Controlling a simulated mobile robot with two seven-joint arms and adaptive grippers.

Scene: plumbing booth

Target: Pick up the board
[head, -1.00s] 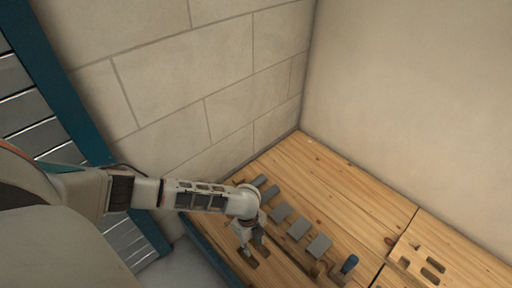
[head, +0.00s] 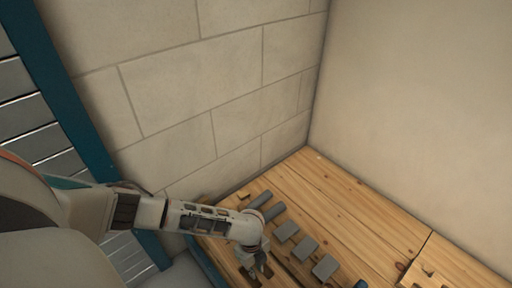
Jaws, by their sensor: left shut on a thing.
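My left gripper (head: 257,271) is low at the bottom of the head view, over the left part of the wooden worktop. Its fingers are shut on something. A light wooden piece with dark slots shows just beside and below the fingers, and it looks like a board (head: 242,274). My wrist and arm cover much of it, and I cannot tell whether it is lifted off the worktop. Another slotted wooden board (head: 427,274) lies at the bottom right, cut off by the frame. My right gripper is not in view.
Several grey blocks (head: 304,248) lie in a row on the worktop (head: 350,215), right of my left gripper. A blue-topped item (head: 361,284) shows at the bottom edge. Block (head: 190,90) and plain (head: 420,110) walls meet behind. A blue-framed rack (head: 75,110) stands left.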

